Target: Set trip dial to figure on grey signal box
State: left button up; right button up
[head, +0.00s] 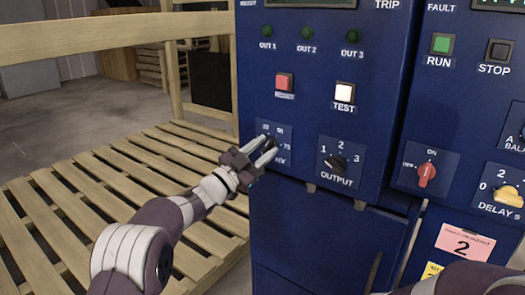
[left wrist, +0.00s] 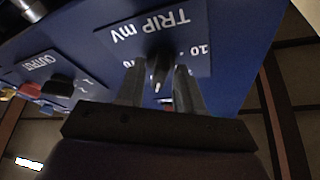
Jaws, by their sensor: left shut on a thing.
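The trip dial (head: 270,143) is a small black knob low on the left of a dark blue cabinet front (head: 310,105). Its plate is lettered TRIP mV in the left wrist view, where the black knob (left wrist: 160,72) stands between the fingers. My left gripper (head: 264,149) is shut on the knob, one finger on each side; the fingers (left wrist: 158,88) also show in the wrist view. Fingers and hand hide part of the scale, so I cannot read the setting. A dark display (head: 310,2) is cut off at the top edge. My right gripper is out of view.
The black OUTPUT dial (head: 336,163) is just right of the trip dial. A red button (head: 284,82) and white TEST button (head: 345,94) sit above. Another blue cabinet with a red switch (head: 427,174) stands at right. A slatted wooden pallet (head: 130,180) lies left.

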pick_arm(q)
jog(key=o, duration=0.7)
jog(key=shift+c, duration=0.2)
jog(key=v, duration=1.2)
jog(key=shift+s+a+p, duration=0.25)
jog(key=shift+p, duration=0.2)
jog(key=shift+f, duration=0.2)
